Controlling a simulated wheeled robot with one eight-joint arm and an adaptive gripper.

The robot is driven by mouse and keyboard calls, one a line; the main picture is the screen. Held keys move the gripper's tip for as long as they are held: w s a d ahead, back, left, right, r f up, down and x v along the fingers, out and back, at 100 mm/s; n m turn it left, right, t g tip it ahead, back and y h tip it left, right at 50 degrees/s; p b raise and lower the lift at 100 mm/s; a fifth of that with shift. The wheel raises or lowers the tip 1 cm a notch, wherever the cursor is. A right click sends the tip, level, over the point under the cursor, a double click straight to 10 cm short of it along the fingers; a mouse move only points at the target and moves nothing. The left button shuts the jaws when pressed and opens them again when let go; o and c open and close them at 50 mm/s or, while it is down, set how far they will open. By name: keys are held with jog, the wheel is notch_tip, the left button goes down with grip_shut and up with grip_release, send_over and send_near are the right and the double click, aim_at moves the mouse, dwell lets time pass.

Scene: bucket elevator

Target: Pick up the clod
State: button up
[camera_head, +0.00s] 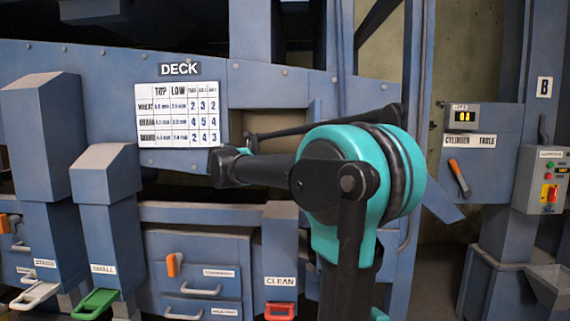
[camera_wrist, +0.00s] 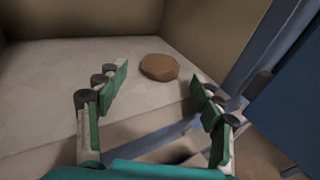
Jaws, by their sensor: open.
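The clod (camera_wrist: 159,67) is a brown, rounded lump on a pale floor inside a recess, in the wrist view. My gripper (camera_wrist: 160,82) is open, with its green-padded fingers spread to the left and right. The clod lies beyond the fingertips, about midway between them, and nothing is held. In the head view my arm reaches toward an opening (camera_head: 262,125) in the blue machine. The clod and the gripper's fingers cannot be made out in that view.
Tan walls (camera_wrist: 90,20) close the recess at the back and sides. A blue panel (camera_wrist: 290,90) stands close on the right in the wrist view. In the head view, a chart (camera_head: 178,113) is left of the opening, and a control box (camera_head: 541,180) is far right.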

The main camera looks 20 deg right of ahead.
jog(key=shift+x, duration=0.95)
jog(key=c, duration=1.2)
jog(key=shift+r, duration=0.15)
